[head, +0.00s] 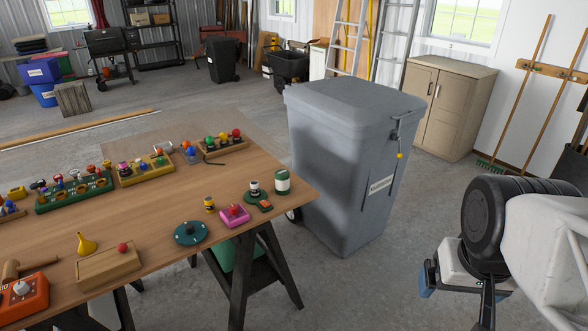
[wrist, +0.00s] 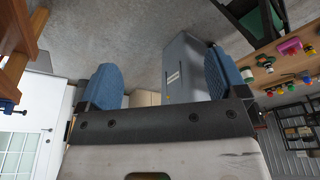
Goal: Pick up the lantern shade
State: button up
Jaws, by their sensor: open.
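No thing is clearly marked as the lantern shade. A white cylinder with green ends (head: 282,182) stands upright near the table's right corner and could be it, but I cannot tell for sure. Beside it, a small dark-and-white piece (head: 254,188) stands on a green base. My gripper (wrist: 163,84) is open, with two blue fingers wide apart and nothing between them. In the head view it is at the lower right, out over the floor, well apart from the table and its objects; one blue finger (head: 427,281) shows there.
The wooden table (head: 160,222) holds a pink block (head: 235,215), a dark green disc (head: 190,233), a yellow funnel (head: 86,244) and several peg racks. A tall grey bin (head: 345,165) stands between the table and my arm. Open floor lies in front of the bin.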

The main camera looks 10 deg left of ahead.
jog(key=shift+w, duration=0.1)
jog(key=w+a+r+n, duration=0.2)
jog(key=w, duration=0.7)
jog(key=w+a+r+n, duration=0.1)
jog(key=w+a+r, duration=0.2)
jog(key=w, duration=0.6)
jog(key=n+g, duration=0.3)
jog(key=n, duration=0.8)
send_over(283, 172)
jog(key=f, duration=2.4)
jog(key=shift+s+d+f, duration=0.2)
jog(key=shift+d+f, duration=0.05)
jog(key=shift+d, duration=0.1)
jog(key=shift+w+a+f, duration=0.2)
jog(key=shift+a+f, duration=0.15)
jog(key=shift+f, duration=1.3)
